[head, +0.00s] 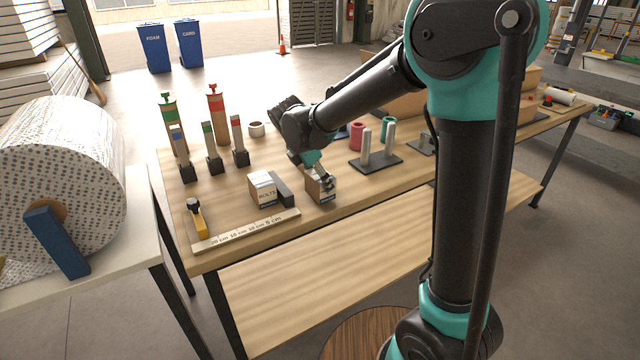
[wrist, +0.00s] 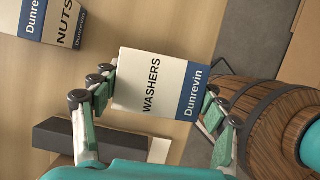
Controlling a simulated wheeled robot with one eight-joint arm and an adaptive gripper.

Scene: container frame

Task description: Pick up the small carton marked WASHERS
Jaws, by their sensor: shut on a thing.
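The small WASHERS carton (wrist: 156,84) is white and tan with a blue Dunrevin band. In the wrist view it sits between the two fingers of my gripper (wrist: 158,103), which press on its opposite sides. In the head view the carton (head: 321,194) is near the front edge of the workbench, with my gripper (head: 325,182) on it from above. I cannot tell whether its underside touches the bench top.
A NUTS carton (wrist: 52,20) shows in the wrist view. A ruler strip (head: 245,231) lies along the front edge. A dark stand with grey posts (head: 376,160) is to the right.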

